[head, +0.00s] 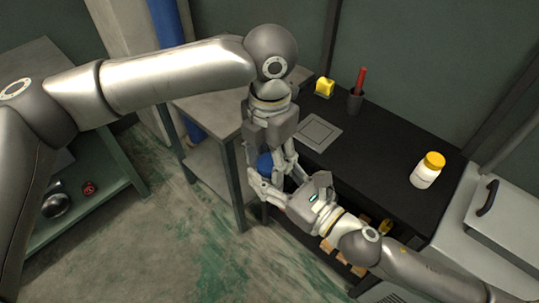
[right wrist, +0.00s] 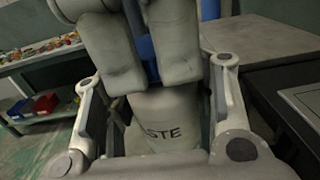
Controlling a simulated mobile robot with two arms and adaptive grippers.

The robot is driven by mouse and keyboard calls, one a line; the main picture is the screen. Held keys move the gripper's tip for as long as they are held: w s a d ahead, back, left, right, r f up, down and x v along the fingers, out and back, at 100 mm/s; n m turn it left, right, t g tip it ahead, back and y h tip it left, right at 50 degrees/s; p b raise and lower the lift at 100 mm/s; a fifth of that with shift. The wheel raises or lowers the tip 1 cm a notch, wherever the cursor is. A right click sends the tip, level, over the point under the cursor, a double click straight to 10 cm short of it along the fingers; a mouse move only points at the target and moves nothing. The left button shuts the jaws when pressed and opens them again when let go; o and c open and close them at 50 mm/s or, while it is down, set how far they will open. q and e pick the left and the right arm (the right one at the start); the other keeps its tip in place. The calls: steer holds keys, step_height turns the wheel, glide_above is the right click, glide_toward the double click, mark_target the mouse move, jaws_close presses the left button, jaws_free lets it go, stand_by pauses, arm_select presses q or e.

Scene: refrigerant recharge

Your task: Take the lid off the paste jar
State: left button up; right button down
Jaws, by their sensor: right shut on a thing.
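The paste jar (right wrist: 165,125) is pale with dark lettering, of which "STE" shows in the right wrist view. It stands between the fingers of my right gripper (right wrist: 160,125), which is shut on it. In the head view my right gripper (head: 270,185) comes in from the lower right and largely hides the jar. The blue lid (head: 265,163) shows just above it. My left gripper (head: 270,160) points down from above, its fingers on both sides of the lid. Whether they press on the lid, I cannot tell. Its fingers hide much of the lid and jar top.
The black bench (head: 375,160) carries a white bottle with yellow cap (head: 427,170), a dark cup with a red-handled tool (head: 356,95), a yellow object (head: 325,87) and a flat grey plate (head: 317,131). A grey table (head: 215,110) stands left of it. Both grippers are close together.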

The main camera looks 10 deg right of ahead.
arm_select(q)
steer(key=shift+o, duration=1)
steer(key=shift+r, duration=2.3)
arm_select(e)
steer(key=shift+r, duration=0.1)
arm_select(q)
steer(key=shift+f, duration=0.1)
